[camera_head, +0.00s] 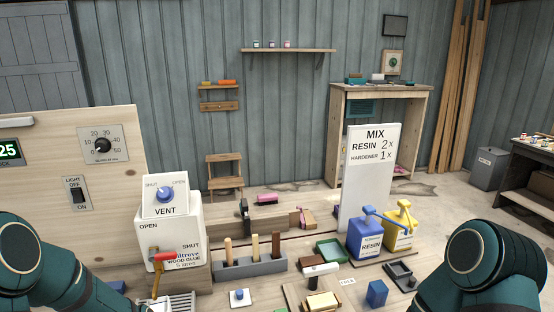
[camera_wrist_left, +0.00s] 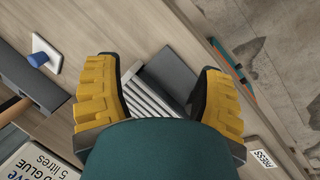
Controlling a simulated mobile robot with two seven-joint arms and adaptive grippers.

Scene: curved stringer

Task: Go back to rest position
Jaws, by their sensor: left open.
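In the left wrist view my left gripper (camera_wrist_left: 160,82) has its two yellow ribbed fingers spread apart with nothing held between them. A grey slatted grate (camera_wrist_left: 150,108) shows behind the gap, below the fingers; its distance from them is hard to judge. In the head view my left arm (camera_head: 45,275) comes in at the lower left, and its gripper is out of the picture. My right arm (camera_head: 480,270) stands at the lower right, and its gripper is also not visible.
The white wood glue container (camera_head: 180,235) with its red-handled tap stands close to my left arm. The bench also holds a grey tool block (camera_head: 250,266), a blue resin can (camera_head: 367,238), a yellow can (camera_head: 400,228) and a tall MIX board (camera_head: 366,190).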

